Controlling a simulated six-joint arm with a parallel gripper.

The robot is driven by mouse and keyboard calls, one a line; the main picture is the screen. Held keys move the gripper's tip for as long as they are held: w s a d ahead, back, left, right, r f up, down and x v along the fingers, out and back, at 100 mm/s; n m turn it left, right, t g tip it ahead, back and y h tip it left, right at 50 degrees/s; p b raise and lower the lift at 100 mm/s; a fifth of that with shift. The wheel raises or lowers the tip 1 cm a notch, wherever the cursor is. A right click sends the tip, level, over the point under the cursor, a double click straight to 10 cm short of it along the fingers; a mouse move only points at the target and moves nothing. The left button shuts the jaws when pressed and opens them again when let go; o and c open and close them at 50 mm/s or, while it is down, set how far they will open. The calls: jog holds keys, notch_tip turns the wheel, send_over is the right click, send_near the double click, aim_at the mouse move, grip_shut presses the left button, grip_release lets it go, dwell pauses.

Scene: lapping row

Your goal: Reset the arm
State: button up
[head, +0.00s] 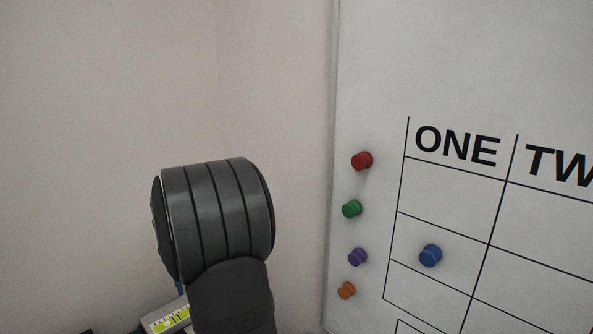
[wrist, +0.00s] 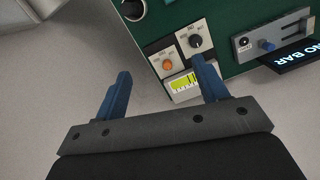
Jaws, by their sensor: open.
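My gripper (wrist: 160,90) shows in the wrist view with its two blue fingers spread wide and nothing between them. It hangs above a pale grey floor and the near edge of a green panel. The right finger overlaps the panel's edge near a yellow-green gauge; the left finger is over bare floor.
The green panel (wrist: 240,85) carries a black knob (wrist: 196,41), an orange button (wrist: 167,65), the gauge (wrist: 183,82) and a slider unit (wrist: 272,40). In the head view, a whiteboard (head: 470,60) with a grid holds several coloured magnets, including a blue one (head: 430,255).

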jog(key=a+r+n, duration=0.1)
jog(key=a+r, duration=0.4)
jog(key=shift+s+a+r, duration=0.2)
jog(key=shift+s+a, duration=0.15)
jog(key=o, duration=0.7)
jog(key=shift+o, duration=0.2)
jog(key=w+f+m, duration=0.4)
jog(key=f+m, duration=0.4)
jog(key=f, duration=0.2)
jog(key=w+d+f+m+t, duration=0.1)
jog(key=w+f+m, duration=0.4)
jog(key=f+m, duration=0.3)
notch_tip(320, 180, down, 3)
jog(key=shift+r+m+y, duration=0.15)
jog(key=shift+m+y, duration=0.15)
jog(key=shift+w, duration=0.1)
notch_tip(320, 180, up, 10)
